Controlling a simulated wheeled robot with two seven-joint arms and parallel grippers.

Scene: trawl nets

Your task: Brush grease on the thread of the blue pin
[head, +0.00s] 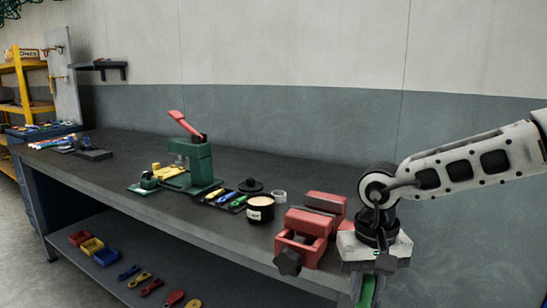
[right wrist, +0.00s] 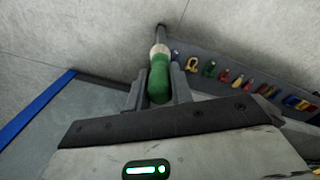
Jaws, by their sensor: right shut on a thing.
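My right gripper (head: 371,272) is at the bottom right in the head view, in front of the bench's front edge and right of the red vise (head: 308,228). It is shut on a green-handled tool (right wrist: 159,78), seemingly the brush, with a pale metal collar and a dark far end. The green handle also shows low in the head view (head: 367,291). An open black pot (head: 260,210) with pale contents, seemingly the grease, stands left of the vise. A dark tray (head: 209,202) left of the pot holds small blue, yellow and green pieces; I cannot tell which is the blue pin. My left gripper is out of view.
A green press (head: 192,160) with a red lever stands mid-bench (head: 130,150). A black lid (head: 250,185) and a white roll (head: 280,196) lie behind the pot. Coloured bins (head: 92,246) and several shackles (head: 140,279) are on the lower shelf.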

